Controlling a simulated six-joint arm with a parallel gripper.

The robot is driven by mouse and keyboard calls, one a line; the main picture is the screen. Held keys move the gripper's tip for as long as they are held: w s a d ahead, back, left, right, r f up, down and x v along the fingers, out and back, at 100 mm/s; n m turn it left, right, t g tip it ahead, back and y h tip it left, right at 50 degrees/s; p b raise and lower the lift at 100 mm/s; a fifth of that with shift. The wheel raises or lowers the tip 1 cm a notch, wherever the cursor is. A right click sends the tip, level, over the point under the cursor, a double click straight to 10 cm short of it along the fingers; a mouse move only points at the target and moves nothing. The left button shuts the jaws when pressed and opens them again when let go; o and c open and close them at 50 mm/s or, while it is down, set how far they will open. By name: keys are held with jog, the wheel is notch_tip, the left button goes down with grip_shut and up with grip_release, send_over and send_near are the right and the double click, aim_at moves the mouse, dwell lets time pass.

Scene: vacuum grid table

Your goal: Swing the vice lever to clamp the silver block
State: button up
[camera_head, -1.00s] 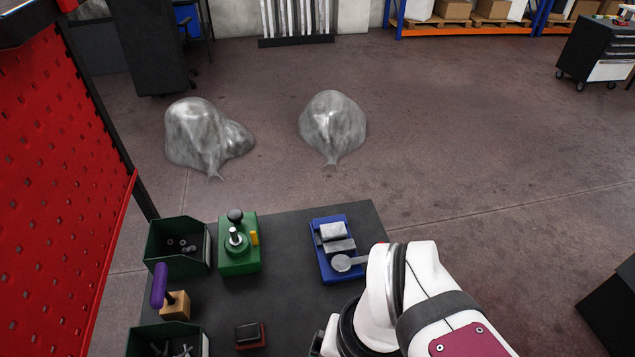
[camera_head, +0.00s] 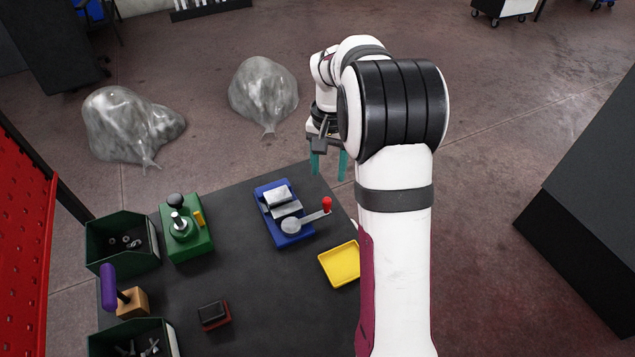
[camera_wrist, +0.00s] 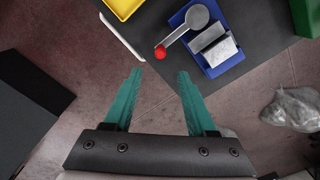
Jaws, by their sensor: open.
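The blue vice (camera_head: 262,191) stands on the dark table, right of its middle. The silver block (camera_head: 278,195) lies in the vice, beside a grey jaw piece. I cannot tell whether the jaw touches it. The vice lever (camera_head: 310,217) runs from a round grey hub to a red knob (camera_head: 327,205), pointing right. My gripper (camera_head: 329,165) is open and empty, with teal fingers, beyond the table's far right edge. In the wrist view, the red knob (camera_wrist: 160,52) shows just ahead of the gap between the fingertips (camera_wrist: 160,76), with the silver block (camera_wrist: 219,50) further right.
A yellow tray (camera_head: 340,264) sits near the vice on the table's right side. A green fixture (camera_head: 187,240), dark green bins (camera_head: 122,243), a purple-handled tool (camera_head: 108,286) and a small red-and-black block (camera_head: 213,315) occupy the left and front. The table's middle is clear.

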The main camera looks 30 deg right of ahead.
aim_at(327, 199)
notch_tip(327, 199, down, 11)
jog(key=shift+f, duration=0.15)
jog(key=shift+c, duration=0.4)
grip_shut()
dwell(1.1)
